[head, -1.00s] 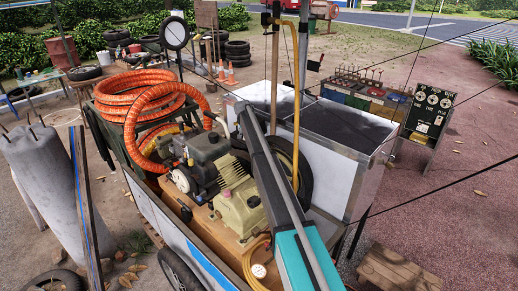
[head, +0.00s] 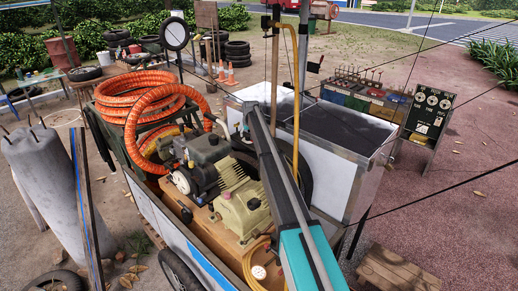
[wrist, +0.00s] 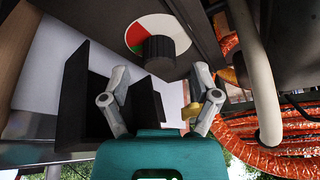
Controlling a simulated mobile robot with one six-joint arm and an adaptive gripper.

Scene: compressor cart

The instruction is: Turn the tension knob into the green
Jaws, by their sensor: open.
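The tension knob (wrist: 158,54) is a dark ribbed cylinder, seen from below in the wrist view. I cannot make out a pointer mark on the knob. My gripper (wrist: 161,76) is open, one finger low on each side of the knob, with a visible gap to it. Nothing is held. In the head view, the knob, the dial and my gripper are hidden.
In the head view, the cart holds a compressor (head: 243,211) and coiled orange hose (head: 150,102). In the wrist view, a black bracket (wrist: 85,90) stands left of the fingers, and a pale pipe (wrist: 256,75) and orange hose (wrist: 285,128) lie right.

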